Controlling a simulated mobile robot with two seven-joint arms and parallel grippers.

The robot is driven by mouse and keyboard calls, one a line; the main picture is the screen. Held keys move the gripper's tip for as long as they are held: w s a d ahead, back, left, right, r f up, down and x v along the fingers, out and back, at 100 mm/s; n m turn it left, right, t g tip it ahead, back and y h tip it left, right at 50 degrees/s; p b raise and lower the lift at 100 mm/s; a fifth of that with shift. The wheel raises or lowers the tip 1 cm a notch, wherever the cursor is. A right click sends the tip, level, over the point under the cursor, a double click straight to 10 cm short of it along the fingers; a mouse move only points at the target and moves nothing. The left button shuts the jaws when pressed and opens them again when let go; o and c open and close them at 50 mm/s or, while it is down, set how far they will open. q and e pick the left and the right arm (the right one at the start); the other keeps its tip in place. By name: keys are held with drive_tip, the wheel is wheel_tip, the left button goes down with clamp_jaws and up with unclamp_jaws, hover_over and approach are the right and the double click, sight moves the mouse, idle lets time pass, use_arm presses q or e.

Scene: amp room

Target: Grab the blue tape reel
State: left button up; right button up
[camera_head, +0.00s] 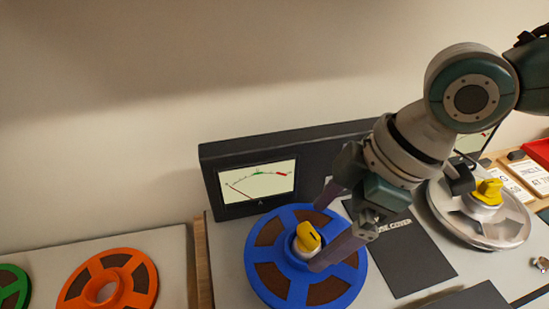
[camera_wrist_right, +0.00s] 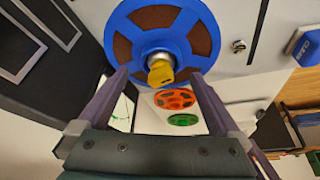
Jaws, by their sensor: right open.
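In the right wrist view the reel (camera_wrist_right: 204,30) is ahead, with the yellow knob (camera_wrist_right: 160,73) between the fingers (camera_wrist_right: 162,82). I cannot tell whether the fingers touch the reel or hub. My left gripper is not in view.
A silver reel (camera_head: 478,226) with a yellow knob sits to the right. A black panel with a meter (camera_head: 257,186) rises behind the blue reel. An orange reel (camera_head: 134,265) and a green reel (camera_head: 12,288) lie on a separate surface to the left.

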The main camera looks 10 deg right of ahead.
drive_tip(key=x, duration=0.4)
drive_tip(key=shift+s+f+b, duration=0.1)
drive_tip(key=shift+s+b, duration=0.05)
drive_tip(key=shift+b, duration=0.2)
clamp_jaws()
idle(0.4)
